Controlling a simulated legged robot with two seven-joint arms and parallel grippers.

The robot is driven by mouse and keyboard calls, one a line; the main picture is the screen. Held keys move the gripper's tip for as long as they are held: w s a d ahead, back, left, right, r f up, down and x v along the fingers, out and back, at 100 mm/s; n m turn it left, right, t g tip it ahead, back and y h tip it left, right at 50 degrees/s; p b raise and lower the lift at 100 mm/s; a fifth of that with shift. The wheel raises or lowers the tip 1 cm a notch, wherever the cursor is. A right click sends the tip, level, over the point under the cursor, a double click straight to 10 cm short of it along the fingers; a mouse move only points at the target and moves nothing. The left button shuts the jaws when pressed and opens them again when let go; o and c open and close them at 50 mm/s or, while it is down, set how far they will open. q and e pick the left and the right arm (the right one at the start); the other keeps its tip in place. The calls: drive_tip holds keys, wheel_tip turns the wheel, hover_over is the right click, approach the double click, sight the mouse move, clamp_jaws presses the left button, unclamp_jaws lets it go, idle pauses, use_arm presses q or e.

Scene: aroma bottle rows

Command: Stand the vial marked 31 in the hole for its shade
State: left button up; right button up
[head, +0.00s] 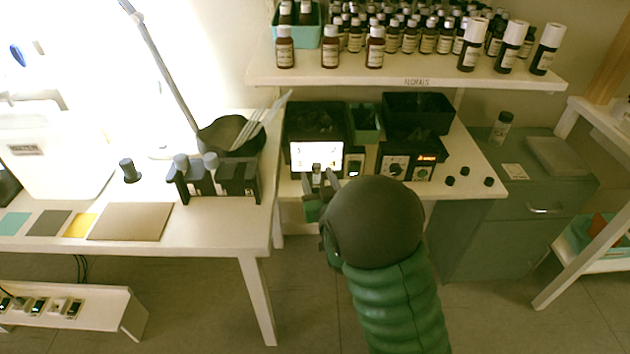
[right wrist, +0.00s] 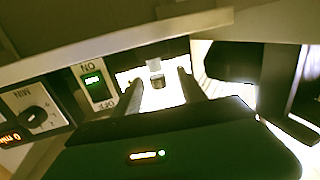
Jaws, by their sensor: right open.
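My right gripper (head: 322,180) is open in front of the lit panel (head: 305,157) on the middle bench. In the right wrist view its two fingers (right wrist: 159,88) stand apart, with a small grey-capped vial (right wrist: 157,80) visible between them against the bright panel; contact is not visible. No number can be read on it. A black rack (head: 218,187) on the left table holds vials with grey caps, among them one (head: 181,162) and another (head: 211,161). My left gripper is out of view.
A shelf (head: 420,82) full of brown bottles (head: 375,47) overhangs the bench. A black device with a dial (head: 398,168) stands right of the panel, and a switch (right wrist: 94,82) is close by. A brown board (head: 130,222) and coloured cards lie on the left table.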

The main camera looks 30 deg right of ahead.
drive_tip(key=shift+w+d+f, duration=0.1)
drive_tip(key=shift+w+d, duration=0.2)
drive_tip(key=shift+w, duration=0.1)
drive_tip(key=shift+d, duration=0.2)
drive_tip(key=shift+a, duration=0.15)
clamp_jaws()
